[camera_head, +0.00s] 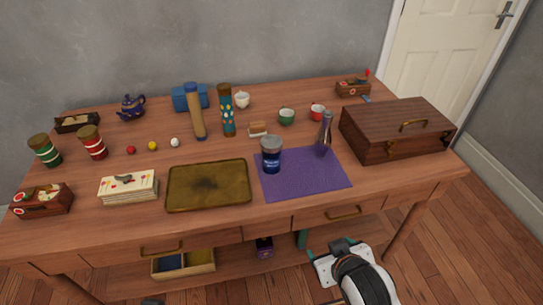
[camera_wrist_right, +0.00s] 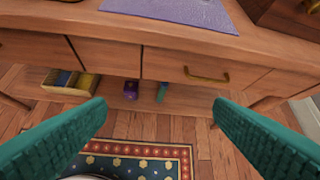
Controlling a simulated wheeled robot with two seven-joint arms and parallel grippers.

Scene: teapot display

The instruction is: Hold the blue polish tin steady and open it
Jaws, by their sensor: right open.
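The blue polish tin (camera_head: 271,158) stands upright on the purple mat (camera_head: 310,185), near its left side. It has a grey lid on top and pale lettering on its side. My right gripper (camera_head: 337,248) is low in front of the table, below and to the right of the tin and apart from it. In the right wrist view its two teal fingers (camera_wrist_right: 160,108) are spread wide with nothing between them. The mat's front part also shows there (camera_wrist_right: 180,10), but the tin does not. My left gripper is not in view.
A brass tray (camera_head: 208,187) lies left of the mat, and a wooden chest (camera_head: 396,130) sits to the right. Cups and tall tubes stand behind. The table's front drawers (camera_wrist_right: 200,68) face my right gripper.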

